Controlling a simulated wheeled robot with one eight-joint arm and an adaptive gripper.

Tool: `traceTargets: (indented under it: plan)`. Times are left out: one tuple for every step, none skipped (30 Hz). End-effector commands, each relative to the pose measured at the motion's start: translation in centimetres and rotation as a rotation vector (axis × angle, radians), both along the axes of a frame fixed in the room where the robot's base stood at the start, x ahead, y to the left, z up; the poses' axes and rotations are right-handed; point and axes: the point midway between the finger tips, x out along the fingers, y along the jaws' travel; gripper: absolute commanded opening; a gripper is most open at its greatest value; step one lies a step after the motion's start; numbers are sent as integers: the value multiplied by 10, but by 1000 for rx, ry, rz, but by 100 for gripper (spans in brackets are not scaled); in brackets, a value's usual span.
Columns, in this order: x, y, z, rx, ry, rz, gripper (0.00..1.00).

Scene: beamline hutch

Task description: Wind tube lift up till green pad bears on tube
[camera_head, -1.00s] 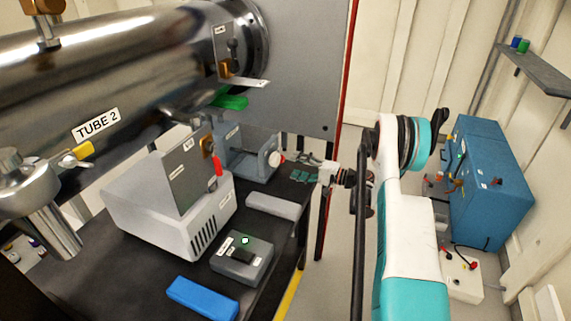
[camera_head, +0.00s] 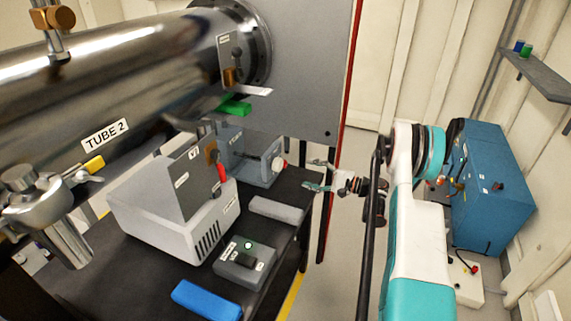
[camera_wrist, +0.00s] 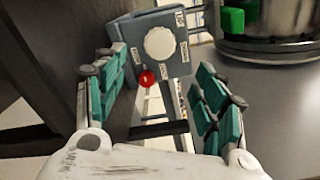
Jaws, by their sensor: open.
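The tube lift appears to be the blue-grey box (camera_head: 262,166) under the steel tube (camera_head: 60,95). In the wrist view this box (camera_wrist: 140,28) shows a round pale knob (camera_wrist: 160,44), a red button (camera_wrist: 147,78) below it, and small labels. The green pad (camera_head: 235,108) is just under the tube's far end; it also shows in the wrist view (camera_wrist: 232,20). I cannot tell whether pad and tube touch. My gripper (camera_head: 314,176) is open and empty, facing the knob side from the right. Its teal fingers (camera_wrist: 160,72) flank the knob in the picture, apart from it.
A blue cabinet (camera_head: 492,190) stands at the right.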

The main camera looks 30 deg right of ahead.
Motion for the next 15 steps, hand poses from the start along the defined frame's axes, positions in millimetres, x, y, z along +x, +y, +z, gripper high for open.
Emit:
traceTargets:
  plan:
    - [-2,-2,4,65,50,0,64]
    - [-3,-2,4,103,79,-1,64]
    - [-4,-3,4,149,115,-1,64]
    - [-5,-4,3,180,140,-1,64]
    - [-5,-4,3,207,161,-1,64]
    - [-6,-5,3,235,183,-1,64]
    - [-6,-5,3,253,196,-1,64]
    - [-6,-5,2,266,207,-1,64]
    - [-6,-5,2,278,216,-1,64]
    - [-5,-4,2,283,220,-1,64]
    - [-4,-3,1,287,224,1,64]
    - [-2,-1,0,289,225,1,64]
    - [0,1,0,289,225,2,64]
    - [3,3,0,288,225,2,64]
    - [8,7,-1,287,224,2,64]
